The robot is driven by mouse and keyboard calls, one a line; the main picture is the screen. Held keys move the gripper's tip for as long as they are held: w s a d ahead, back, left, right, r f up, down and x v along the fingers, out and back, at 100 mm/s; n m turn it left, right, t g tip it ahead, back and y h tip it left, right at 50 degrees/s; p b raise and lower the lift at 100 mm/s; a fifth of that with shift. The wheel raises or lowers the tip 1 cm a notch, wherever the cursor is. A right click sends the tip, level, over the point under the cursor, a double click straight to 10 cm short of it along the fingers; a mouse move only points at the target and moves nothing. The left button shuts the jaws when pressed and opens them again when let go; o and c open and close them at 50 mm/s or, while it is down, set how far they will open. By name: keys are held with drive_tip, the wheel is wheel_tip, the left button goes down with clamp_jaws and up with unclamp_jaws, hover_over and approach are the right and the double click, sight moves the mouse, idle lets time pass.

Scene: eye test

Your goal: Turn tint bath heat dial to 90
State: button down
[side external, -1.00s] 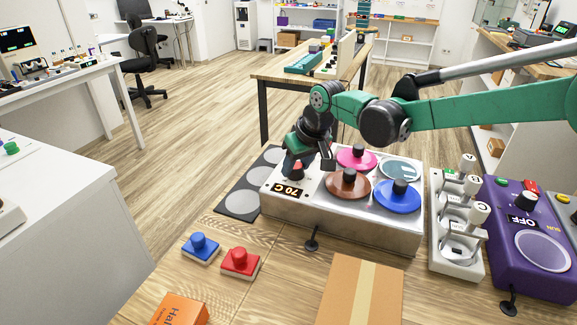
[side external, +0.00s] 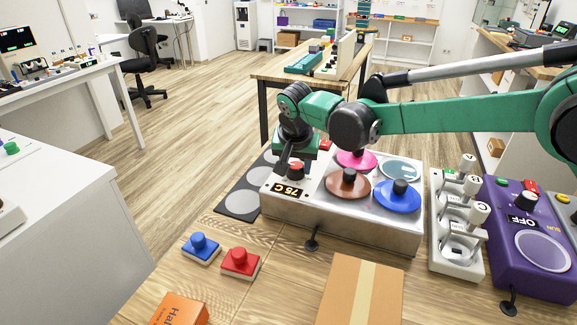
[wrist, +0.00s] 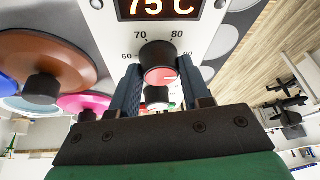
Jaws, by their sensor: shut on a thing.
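The tint bath (side external: 340,222) is a silver box on the wooden table. Its heat dial (side external: 295,170) is a black knob with a red top at the box's left end; it also shows in the wrist view (wrist: 160,58). The display (side external: 288,190) reads 75 C. My gripper (wrist: 163,80) is shut on the dial, one finger on each side. In the side view my gripper (side external: 291,160) comes down on the dial from above.
Pink (side external: 352,160), brown (side external: 338,190) and blue (side external: 397,203) lids sit on the bath, close to the right of the dial. A white lever block (side external: 450,258) and a purple machine (side external: 520,273) stand farther right. A cardboard box (side external: 340,300) lies in front.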

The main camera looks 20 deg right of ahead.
drive_tip(key=shift+m, duration=0.3)
drive_tip(key=shift+c, duration=2)
unclamp_jaws()
drive_tip(key=v, duration=0.5)
drive_tip(key=shift+s+r, duration=0.15)
drive_tip(key=shift+r, duration=0.2)
